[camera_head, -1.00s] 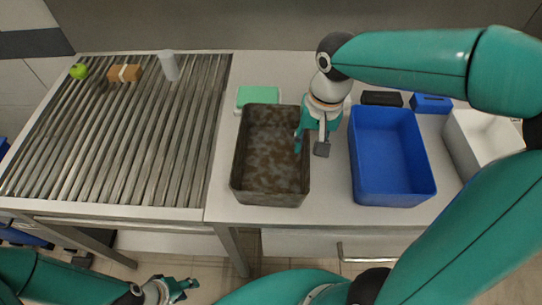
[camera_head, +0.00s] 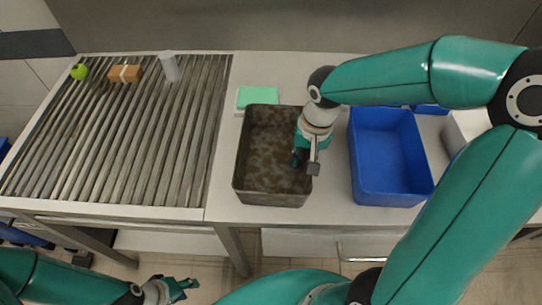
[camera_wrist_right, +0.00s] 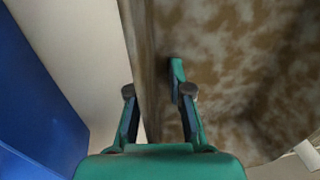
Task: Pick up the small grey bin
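The small grey bin (camera_head: 240,165), brown-grey and stained, stands upright and empty on the white table in the head view. My right gripper (camera_head: 306,164) is at its right wall, pointing down. In the right wrist view, my right gripper (camera_wrist_right: 158,100) is open, one finger outside the bin wall (camera_wrist_right: 145,70) and one inside, with gaps beside the wall. My left gripper (camera_head: 178,286) is low at the bottom of the head view, away from the bin, empty, and looks open.
A blue bin (camera_head: 392,190) stands to the right, a white bin (camera_head: 462,130) beyond it, partly hidden by my right arm. A green-topped box (camera_head: 257,97) is behind the grey bin. The roller conveyor (camera_head: 120,150) at left carries an apple (camera_head: 80,72), a brown box (camera_head: 125,74) and a white cup (camera_head: 169,67).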

